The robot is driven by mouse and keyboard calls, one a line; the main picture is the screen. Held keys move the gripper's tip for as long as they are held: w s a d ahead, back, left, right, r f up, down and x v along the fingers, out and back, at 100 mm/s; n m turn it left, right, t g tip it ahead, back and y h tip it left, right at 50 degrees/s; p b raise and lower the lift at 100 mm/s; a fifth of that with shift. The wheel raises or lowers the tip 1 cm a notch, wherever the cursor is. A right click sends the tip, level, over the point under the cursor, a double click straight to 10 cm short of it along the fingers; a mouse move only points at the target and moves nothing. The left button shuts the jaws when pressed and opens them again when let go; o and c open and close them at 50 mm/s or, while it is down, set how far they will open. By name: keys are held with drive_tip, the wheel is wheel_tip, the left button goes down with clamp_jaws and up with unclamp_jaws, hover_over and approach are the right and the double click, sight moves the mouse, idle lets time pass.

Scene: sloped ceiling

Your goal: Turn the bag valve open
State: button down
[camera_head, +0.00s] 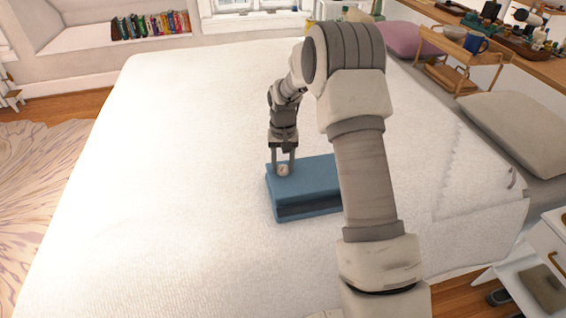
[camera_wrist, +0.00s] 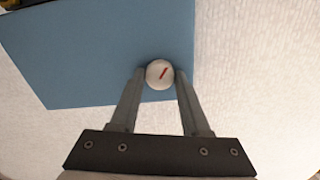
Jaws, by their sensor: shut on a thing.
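The bag (camera_head: 318,178) is a blue box-like block lying on the white bed, with a darker band along its front side. Its flat blue top fills the upper left of the wrist view (camera_wrist: 90,60). The valve is a small round white knob (camera_wrist: 159,74) with a red slanted mark, near one edge of the blue top. It also shows small and pale in the head view (camera_head: 283,170). My gripper (camera_wrist: 160,76) has one finger on each side of the knob and is shut on it. My arm hides the bag's right end in the head view.
The white bed (camera_head: 180,130) is clear around the bag. A grey pillow (camera_head: 515,130) and a purple pillow (camera_head: 412,40) lie at the right. A wooden tray stand (camera_head: 470,45) with a blue mug (camera_head: 475,43) stands behind them. Books (camera_head: 150,25) line the window seat.

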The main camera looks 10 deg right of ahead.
sight(283, 168)
drive_tip(key=n+p, duration=0.1)
drive_tip(key=n, duration=0.5)
drive_tip(key=shift+n, duration=0.3)
idle(0.5)
drive_tip(key=shift+c, duration=1.9)
unclamp_jaws()
drive_tip(key=shift+r, duration=0.1)
wheel_tip(283, 168, up, 17)
drive_tip(key=p, duration=0.2)
drive_tip(key=shift+r, duration=0.15)
